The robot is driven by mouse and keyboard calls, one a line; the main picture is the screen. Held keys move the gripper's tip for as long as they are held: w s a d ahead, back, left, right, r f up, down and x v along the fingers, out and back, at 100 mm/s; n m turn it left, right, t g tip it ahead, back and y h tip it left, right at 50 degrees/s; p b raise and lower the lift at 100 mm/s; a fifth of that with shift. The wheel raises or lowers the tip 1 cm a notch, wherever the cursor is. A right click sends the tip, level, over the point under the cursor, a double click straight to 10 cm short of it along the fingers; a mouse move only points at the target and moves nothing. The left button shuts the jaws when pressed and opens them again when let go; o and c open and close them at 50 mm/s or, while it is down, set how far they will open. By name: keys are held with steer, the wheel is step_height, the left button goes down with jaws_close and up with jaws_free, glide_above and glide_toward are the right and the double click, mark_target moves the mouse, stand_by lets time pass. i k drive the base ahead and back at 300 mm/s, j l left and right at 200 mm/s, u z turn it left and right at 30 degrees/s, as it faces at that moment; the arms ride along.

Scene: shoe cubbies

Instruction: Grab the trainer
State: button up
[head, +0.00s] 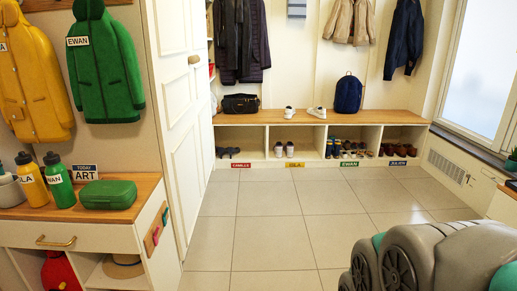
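A white shoe that looks like a trainer (317,112) lies on the wooden top of the cubby bench (400,117) at the back, seen from the side. Another small white shoe (289,112) stands to its left on the same top, seen end-on. A pair of white shoes (284,149) sits in the second cubby from the left. Which of these the task means, I cannot tell. My gripper is not in view. Only a grey and teal part of my arm shows at the lower right, far from the bench.
A black bag (240,104) and a navy backpack (348,94) flank the bench-top shoes. Darker shoes (347,149) fill other cubbies. A cabinet (90,237) with bottles and a green box (107,194) stands at the left. The tiled floor (290,225) between is clear.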

mark_target(289, 111)
steer(key=i, duration=2.1)
steer(key=i+z, duration=0.2)
steer(key=i, duration=0.5)
steer(key=i+z, duration=0.2)
steer(key=i, duration=0.5)
steer(key=i+j+z, duration=0.2)
steer(key=i, duration=0.5)
steer(key=i+z, duration=0.25)
steer(key=i, duration=0.15)
steer(key=i+j+z, duration=0.2)
steer(key=i, duration=0.2)
